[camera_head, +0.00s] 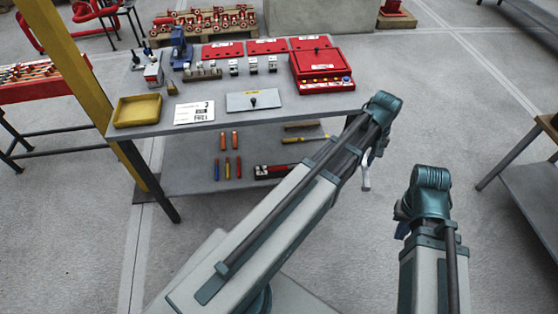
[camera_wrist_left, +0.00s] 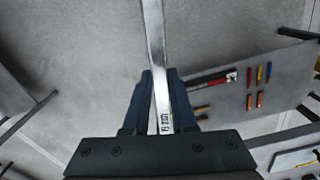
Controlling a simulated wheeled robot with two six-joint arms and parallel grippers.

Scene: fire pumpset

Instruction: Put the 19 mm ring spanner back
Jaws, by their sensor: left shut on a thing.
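The 19 mm ring spanner is a flat silver bar (camera_wrist_left: 156,45) in the left wrist view, with a small dark marking near the jaws that I cannot read surely. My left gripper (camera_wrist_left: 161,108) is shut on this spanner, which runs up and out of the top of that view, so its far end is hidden. In the head view a small silver piece (camera_head: 366,178) below my left arm's bend looks like part of the spanner. My left gripper is mostly hidden there behind the arm.
A grey workbench (camera_head: 245,112) holds a yellow tray (camera_head: 137,110), red cases and a red box (camera_head: 322,70). Its lower shelf (camera_head: 200,178) carries several coloured tools. A red tray of long tools (camera_head: 35,80) stands left. Open floor lies in front.

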